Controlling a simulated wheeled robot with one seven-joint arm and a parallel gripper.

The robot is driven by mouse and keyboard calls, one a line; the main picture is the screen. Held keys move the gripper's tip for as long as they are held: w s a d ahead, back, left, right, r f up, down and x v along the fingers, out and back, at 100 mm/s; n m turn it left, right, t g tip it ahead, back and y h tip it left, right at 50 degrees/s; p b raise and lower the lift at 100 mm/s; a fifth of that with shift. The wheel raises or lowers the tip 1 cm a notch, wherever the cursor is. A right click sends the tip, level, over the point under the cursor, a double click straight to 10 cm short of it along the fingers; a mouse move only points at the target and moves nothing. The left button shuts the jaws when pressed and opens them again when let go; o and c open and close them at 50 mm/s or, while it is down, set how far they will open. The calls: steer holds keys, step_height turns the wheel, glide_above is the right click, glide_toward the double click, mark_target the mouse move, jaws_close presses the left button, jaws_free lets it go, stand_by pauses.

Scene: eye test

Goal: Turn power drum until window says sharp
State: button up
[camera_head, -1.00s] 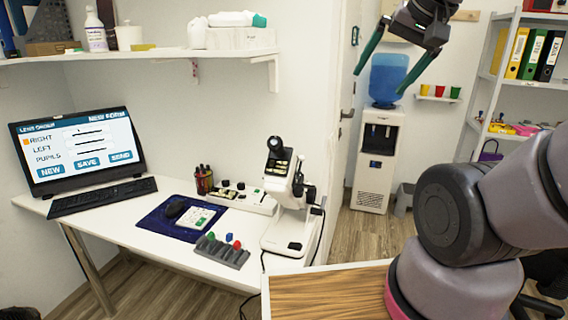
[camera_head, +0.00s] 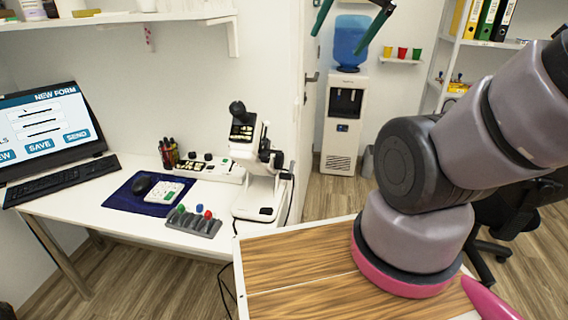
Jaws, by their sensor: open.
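A white desk instrument (camera_head: 262,190) with a black eyepiece (camera_head: 238,110) stands upright at the right end of the white desk. A small pale display (camera_head: 242,131) sits below the eyepiece; its text is too small to read. Dark knobs (camera_head: 276,158) show on its right side; I cannot tell for sure which is the power drum. My gripper (camera_head: 338,44) shows only as two green fingers at the top edge. They are spread apart and empty, in the air well above and right of the instrument, touching nothing. The rest of the gripper is out of frame.
A monitor (camera_head: 45,125) and keyboard (camera_head: 60,180) are at the desk's left. A blue mat (camera_head: 125,203), a mouse (camera_head: 142,184) and a grey rack with coloured knobs (camera_head: 193,222) lie left of the instrument. A water cooler (camera_head: 345,110) stands behind. A shelf (camera_head: 120,20) overhangs the desk.

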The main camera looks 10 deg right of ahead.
mark_target(282, 162)
steer(key=w+f+m+g+y, duration=0.45)
steer(key=w+f, duration=0.25)
steer(key=f, duration=0.3)
steer(key=w+f+m+g+y, duration=0.3)
steer(key=w+f+m+y, duration=0.25)
steer(key=w+f, duration=0.35)
steer(key=w+d+f+m+t+y, duration=0.2)
steer(key=f+m+t, duration=0.2)
steer(key=f+m, duration=0.55)
steer(key=w+d+f+m+t+y, duration=0.25)
steer(key=f+m+t, duration=0.2)
steer(key=f, duration=1.05)
steer(key=x, duration=1)
steer(key=shift+s+a, duration=0.1)
steer(key=shift+s, duration=0.1)
steer(key=c, duration=1.3)
steer(key=m, duration=0.5)
steer(key=shift+m, duration=0.4)
